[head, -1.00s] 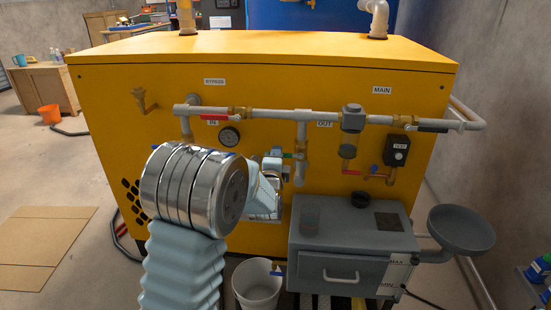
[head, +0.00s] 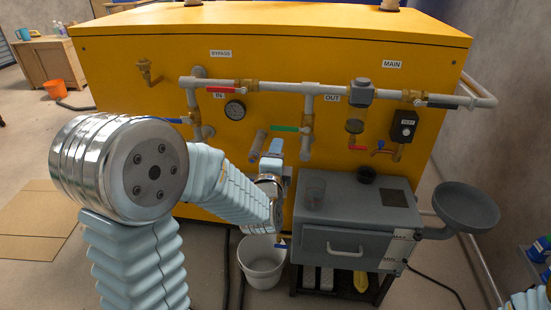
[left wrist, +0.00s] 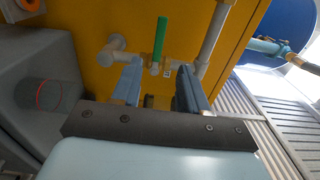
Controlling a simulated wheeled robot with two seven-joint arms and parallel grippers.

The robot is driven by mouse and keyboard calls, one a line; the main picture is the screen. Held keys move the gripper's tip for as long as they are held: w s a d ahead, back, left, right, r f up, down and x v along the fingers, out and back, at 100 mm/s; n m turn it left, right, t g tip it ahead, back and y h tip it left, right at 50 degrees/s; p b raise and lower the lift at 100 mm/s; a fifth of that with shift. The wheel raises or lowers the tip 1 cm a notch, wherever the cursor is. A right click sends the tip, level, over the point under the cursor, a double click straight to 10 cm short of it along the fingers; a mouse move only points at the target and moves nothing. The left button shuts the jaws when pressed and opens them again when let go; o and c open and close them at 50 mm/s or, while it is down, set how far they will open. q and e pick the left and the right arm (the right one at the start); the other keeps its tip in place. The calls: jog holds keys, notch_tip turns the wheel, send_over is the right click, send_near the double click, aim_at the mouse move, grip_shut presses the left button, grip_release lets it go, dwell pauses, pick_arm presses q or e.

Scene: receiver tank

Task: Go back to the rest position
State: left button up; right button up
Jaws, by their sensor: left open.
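My left arm comes in from the left, and its gripper (head: 273,152) is in front of the yellow receiver tank cabinet (head: 150,100), just below the green valve handle (head: 285,128). In the left wrist view the left gripper (left wrist: 157,75) has its two fingers apart with nothing held between them. The green handle (left wrist: 160,38) shows beyond the fingertips, and I cannot tell how close it is. A blue handle (head: 178,121) is partly hidden behind my arm. My right gripper is not in view.
A grey box with a drawer (head: 345,240) and a round dish (head: 466,207) stands at the right of the cabinet front. A white bucket (head: 262,263) is on the floor below my gripper. Open floor and flat cardboard (head: 35,222) lie at the left.

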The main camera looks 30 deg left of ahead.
pick_arm(q)
jog(key=shift+v, duration=1.1)
jog(key=s+d+f+n+g+h, duration=0.2)
jog(key=d+f+n+g+h, duration=0.15)
jog(key=f, duration=0.95)
jog(key=s+d+f+n+g+h, duration=0.25)
jog(key=d+f+g, duration=0.2)
jog(key=f, duration=0.85)
jog(key=s+d+f+n+g+h, duration=0.2)
jog(key=s+d+f+n+g, duration=0.2)
jog(key=s+f, duration=0.3)
jog(key=s+d+f+n+g+h, duration=0.2)
jog(key=s+d+f+n+g, duration=0.2)
jog(key=s+f, duration=0.4)
jog(key=shift+s+d+n+g, duration=0.3)
jog(key=shift+s+d+n, duration=0.25)
jog(key=shift+s+n, duration=0.55)
jog(key=shift+a+f, duration=0.1)
